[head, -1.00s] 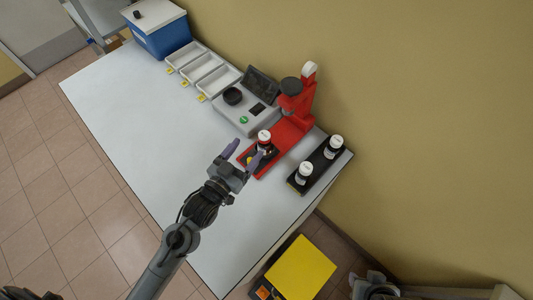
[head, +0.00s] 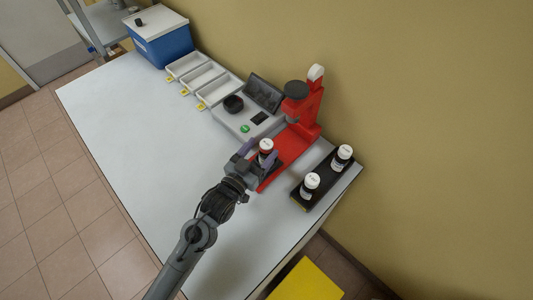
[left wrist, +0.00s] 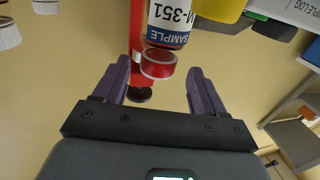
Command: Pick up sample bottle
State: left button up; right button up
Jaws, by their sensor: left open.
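A sample bottle (head: 266,146) with a white cap stands on the base of the red stand. In the left wrist view the bottle (left wrist: 171,22) shows a white and blue "SAMPLE" label, with a red ring-shaped part (left wrist: 158,63) by its near end. My left gripper (head: 261,157) is open with the bottle at its fingertips. In the left wrist view the purple fingers of my left gripper (left wrist: 159,66) are spread apart; the bottle appears just beyond their tips, and no contact shows. My right gripper is not in view.
The red stand (head: 304,126) rises just behind the bottle. A black rack (head: 323,182) with two white-capped bottles is to the right. A grey instrument (head: 233,123), white trays (head: 200,78) and a blue bin (head: 166,43) line the back. The front left table (head: 130,120) is clear.

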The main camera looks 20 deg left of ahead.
aim_at(270, 140)
pick_arm(q)
jog(key=shift+w+d+r, duration=0.1)
jog(key=shift+w+d, duration=0.1)
jog(key=shift+w, duration=0.6)
jog(key=shift+w+d, duration=0.2)
jog(key=shift+w, duration=0.6)
jog(key=shift+w+d+r, duration=0.1)
jog(key=shift+w+d, duration=0.1)
jog(key=shift+w, duration=0.6)
jog(key=shift+c, duration=0.5)
grip_shut()
